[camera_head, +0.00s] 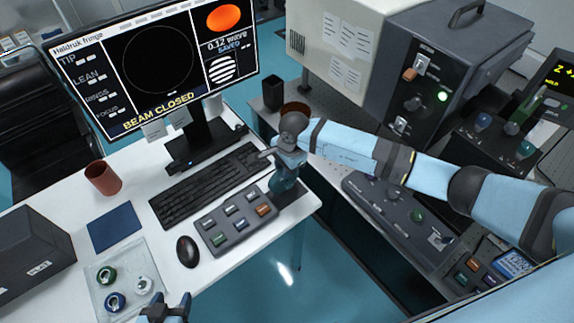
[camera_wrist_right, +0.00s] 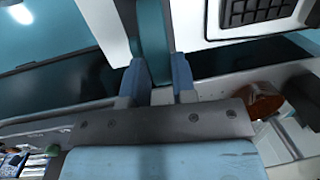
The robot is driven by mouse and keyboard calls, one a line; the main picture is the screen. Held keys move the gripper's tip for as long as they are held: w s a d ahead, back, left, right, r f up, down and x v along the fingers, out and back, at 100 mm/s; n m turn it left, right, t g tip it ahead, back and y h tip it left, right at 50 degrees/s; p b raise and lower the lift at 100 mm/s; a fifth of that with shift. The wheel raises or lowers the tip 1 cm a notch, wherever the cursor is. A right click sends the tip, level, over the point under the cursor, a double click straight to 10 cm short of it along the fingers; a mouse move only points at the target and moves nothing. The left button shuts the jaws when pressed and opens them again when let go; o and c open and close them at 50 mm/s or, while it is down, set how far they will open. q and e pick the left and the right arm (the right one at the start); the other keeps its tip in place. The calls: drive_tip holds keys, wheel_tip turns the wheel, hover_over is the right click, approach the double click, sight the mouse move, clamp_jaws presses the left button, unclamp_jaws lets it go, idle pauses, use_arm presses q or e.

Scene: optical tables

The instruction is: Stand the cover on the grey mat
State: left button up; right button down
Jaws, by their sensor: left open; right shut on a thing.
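The cover is the teal piece (camera_head: 284,184) hanging below my right gripper (camera_head: 288,162) in the head view. The right gripper is shut on it, and it also shows between the two fingers in the right wrist view (camera_wrist_right: 152,40). The grey mat (camera_head: 297,198) seems to be the dark patch at the white desk's right corner, partly hidden by the cover. The cover is over or right beside this patch; I cannot tell whether they touch. My left gripper (camera_head: 169,304) is open and empty at the bottom edge, beside the clear tray.
A button pad (camera_head: 236,222), keyboard (camera_head: 205,187) and mouse (camera_head: 187,251) lie left of the cover. The clear tray (camera_head: 128,257) holds ring-like parts. A monitor (camera_head: 160,60) stands behind. A brown pot (camera_head: 296,108) stands behind my right gripper. A gap separates the desk from the control console (camera_head: 400,222).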

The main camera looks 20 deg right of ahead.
drive_tip(key=shift+w+d+f, duration=0.1)
drive_tip(key=shift+w+f, duration=0.2)
drive_tip(key=shift+f, duration=0.2)
drive_tip(key=shift+s+r, duration=0.1)
drive_tip(key=shift+s, duration=0.1)
drive_tip(key=c, duration=0.9)
unclamp_jaws()
drive_tip(key=shift+f, duration=0.2)
use_arm(q)
drive_tip(key=shift+w+f, duration=0.25)
drive_tip(key=shift+f, duration=0.25)
